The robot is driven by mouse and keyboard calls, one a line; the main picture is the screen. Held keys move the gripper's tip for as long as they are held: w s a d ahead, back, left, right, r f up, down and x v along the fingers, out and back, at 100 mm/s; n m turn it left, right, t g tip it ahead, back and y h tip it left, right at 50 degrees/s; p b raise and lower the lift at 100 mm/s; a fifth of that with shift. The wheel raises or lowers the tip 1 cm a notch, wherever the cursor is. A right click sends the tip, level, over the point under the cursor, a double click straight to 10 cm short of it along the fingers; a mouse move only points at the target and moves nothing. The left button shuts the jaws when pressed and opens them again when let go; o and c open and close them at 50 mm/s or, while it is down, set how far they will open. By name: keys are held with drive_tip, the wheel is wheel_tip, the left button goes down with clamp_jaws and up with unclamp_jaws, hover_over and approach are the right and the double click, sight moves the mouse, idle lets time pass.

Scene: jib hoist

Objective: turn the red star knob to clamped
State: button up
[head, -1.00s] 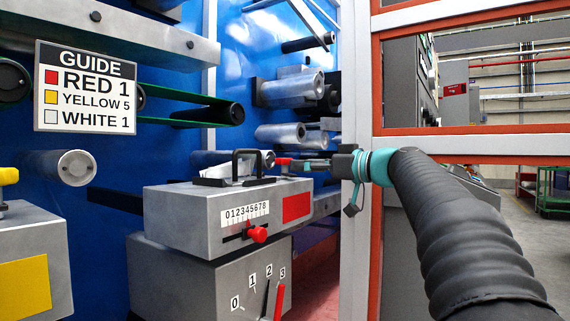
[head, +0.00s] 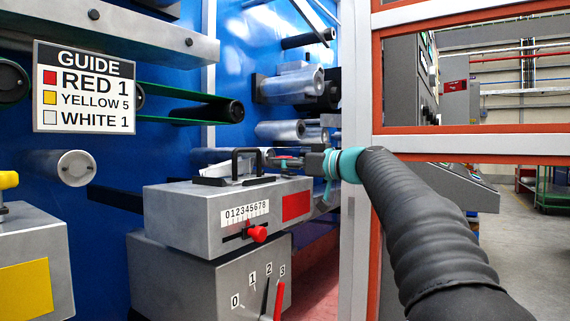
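A red knob (head: 257,234) sits on the front of the upper grey box, under a scale of digits; I cannot tell if it is star-shaped. No other red knob shows near my gripper; the small red part seen earlier at its tip is now hidden. My gripper (head: 272,160) is above the right end of the upper grey box (head: 185,222), just right of the black handle (head: 246,164). Its fingers point left and are small and seen from the side, so I cannot tell whether they are open or touching anything.
A lower grey box with a red lever (head: 279,300) beside marks 0 to 3 stands below. A guide sign (head: 85,88) hangs at left. A grey box with a yellow panel (head: 25,288) is at lower left. A white and orange frame (head: 358,240) rises close beside my arm.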

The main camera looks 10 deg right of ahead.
drive_tip(key=shift+c, duration=0.7)
drive_tip(key=shift+f+m+t+h+b, duration=0.15)
drive_tip(key=shift+m+t+h+b, duration=0.15)
drive_tip(key=shift+b, duration=0.3)
drive_tip(key=shift+s+a+h+b, duration=0.1)
drive_tip(key=shift+h+b, duration=0.2)
drive_tip(key=shift+b, duration=0.15)
drive_tip(key=m+t+h+b, duration=0.2)
drive_tip(key=shift+a+m+h, duration=0.1)
drive_tip(key=shift+m+h, duration=0.2)
drive_tip(key=shift+h, duration=0.1)
drive_tip(key=m+h, duration=0.1)
drive_tip(key=h, duration=0.1)
drive_tip(key=m+t+h+p, duration=0.1)
drive_tip(key=shift+r+m+t+h, duration=0.3)
drive_tip(key=shift+h, duration=0.1)
drive_tip(key=shift+m+h+p, duration=0.4)
drive_tip(key=shift+h+p, duration=0.1)
drive_tip(key=shift+h, duration=0.1)
drive_tip(key=shift+h+p, duration=0.3)
drive_tip(key=shift+p, duration=0.15)
drive_tip(key=shift+f+m+t+h+p, duration=0.2)
drive_tip(key=shift+m+t+h+p, duration=0.1)
drive_tip(key=shift+m+h+p, duration=0.15)
